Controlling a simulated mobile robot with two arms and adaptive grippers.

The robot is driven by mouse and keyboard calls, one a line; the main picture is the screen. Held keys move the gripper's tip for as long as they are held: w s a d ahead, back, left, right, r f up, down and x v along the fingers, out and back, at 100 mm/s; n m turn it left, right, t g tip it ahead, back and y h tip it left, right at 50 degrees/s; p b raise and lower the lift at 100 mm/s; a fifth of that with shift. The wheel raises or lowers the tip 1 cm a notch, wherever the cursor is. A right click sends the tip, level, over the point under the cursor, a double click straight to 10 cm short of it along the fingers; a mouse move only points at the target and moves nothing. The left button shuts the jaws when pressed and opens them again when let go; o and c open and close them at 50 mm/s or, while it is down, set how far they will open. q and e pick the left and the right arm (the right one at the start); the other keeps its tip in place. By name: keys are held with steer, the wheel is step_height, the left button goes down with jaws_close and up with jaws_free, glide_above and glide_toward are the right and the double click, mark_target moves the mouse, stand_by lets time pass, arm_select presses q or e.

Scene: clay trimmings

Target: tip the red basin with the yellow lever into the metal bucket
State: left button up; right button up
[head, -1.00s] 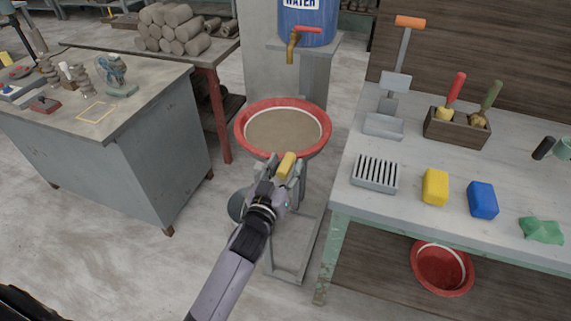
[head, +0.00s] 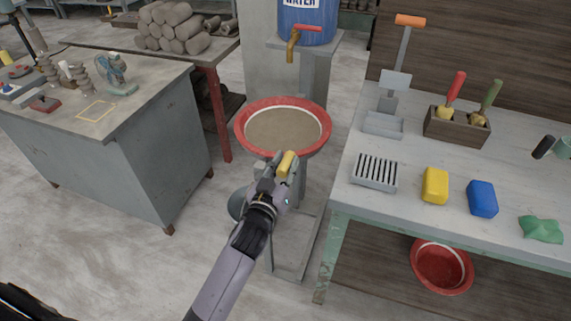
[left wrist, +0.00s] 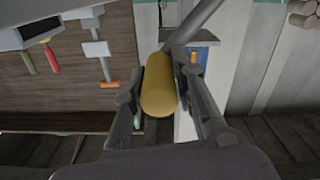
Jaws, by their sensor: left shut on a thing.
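The red basin (head: 245,115) sits level on its stand in the head view, with greyish-brown contents inside. The yellow lever (head: 286,163) sticks out at the basin's front edge. My left gripper (head: 277,172) is shut on the lever's yellow grip. In the left wrist view the yellow grip (left wrist: 158,88) lies between the two fingers, with a grey rod running from it to the upper right. The metal bucket (head: 238,204) stands low at the left of the stand, mostly hidden behind my gripper and arm. My right gripper is in neither view now.
The right-hand workbench (head: 400,212) holds a grey rack, a yellow sponge, a blue sponge and a wooden tool box. Another red basin (head: 442,268) is under it. A blue water barrel (head: 307,20) with a tap stands behind the basin. A grey cabinet is at left.

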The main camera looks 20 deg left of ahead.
arm_select(q)
jaws_close()
steer(key=shift+a+r+n+p, duration=0.5)
steer(key=shift+r+p, duration=0.1)
steer(key=shift+p, duration=0.15)
steer(key=a+r+n+p, duration=0.2)
steer(key=a+n+p, duration=0.1)
steer(key=a+p, duration=0.2)
steer(key=shift+w+a+r+n, duration=0.2)
steer(key=shift+a+r+n, duration=0.15)
steer(key=shift+a, duration=0.7)
steer(key=o, duration=1)
jaws_free()
steer(key=shift+a+f, duration=0.1)
steer(key=shift+a, duration=0.05)
steer(key=shift+o, duration=0.3)
